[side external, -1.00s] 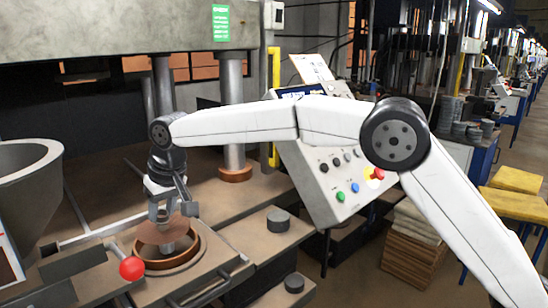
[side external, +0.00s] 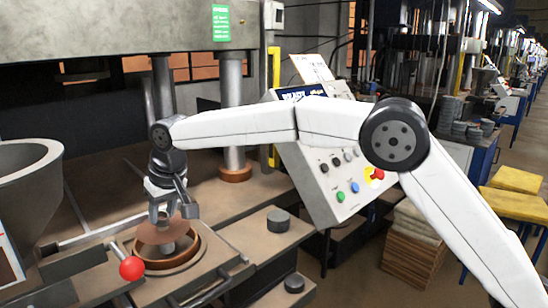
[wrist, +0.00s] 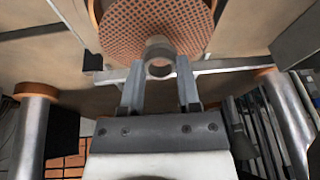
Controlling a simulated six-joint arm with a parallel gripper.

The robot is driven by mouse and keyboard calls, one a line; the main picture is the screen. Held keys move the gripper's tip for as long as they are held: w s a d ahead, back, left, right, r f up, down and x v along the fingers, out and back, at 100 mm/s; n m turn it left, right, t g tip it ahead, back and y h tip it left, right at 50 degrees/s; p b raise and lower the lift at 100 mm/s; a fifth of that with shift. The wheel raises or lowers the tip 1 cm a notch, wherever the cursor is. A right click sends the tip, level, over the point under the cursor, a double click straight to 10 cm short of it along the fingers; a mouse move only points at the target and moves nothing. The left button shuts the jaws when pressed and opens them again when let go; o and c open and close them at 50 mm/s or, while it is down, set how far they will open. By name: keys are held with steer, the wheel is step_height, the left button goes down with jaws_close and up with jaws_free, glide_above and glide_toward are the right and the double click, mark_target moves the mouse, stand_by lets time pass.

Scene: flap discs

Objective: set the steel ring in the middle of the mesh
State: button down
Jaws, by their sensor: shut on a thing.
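My gripper (side external: 163,216) points down above the round mould at the press. In the wrist view its two fingers (wrist: 160,84) are shut on the steel ring (wrist: 160,69), a short grey tube with its open end facing the camera. The mesh (wrist: 150,22), a round reddish-brown perforated disc, lies beyond the ring there. In the side view the mesh (side external: 150,234) is just below the fingertips, inside the brown mould rim (side external: 184,262). A small grey post (side external: 167,248) shows at the mould's middle. I cannot tell whether the ring touches the mesh.
A red ball knob (side external: 132,268) is close in front of the mould. Two dark cylinders (side external: 278,220) stand to the right. A press column (side external: 232,110) rises behind, and a control panel (side external: 335,180) stands at the right. A large grey bowl (side external: 25,175) is at the left.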

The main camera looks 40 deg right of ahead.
steer(key=shift+f, duration=0.35)
stand_by(0.6)
stand_by(0.3)
steer(key=shift+c, duration=1.2)
jaws_free()
steer(key=shift+r, duration=0.15)
steer(key=v, duration=0.7)
steer(key=shift+r, duration=0.25)
steer(key=shift+s+d, duration=0.1)
steer(key=shift+d, duration=0.05)
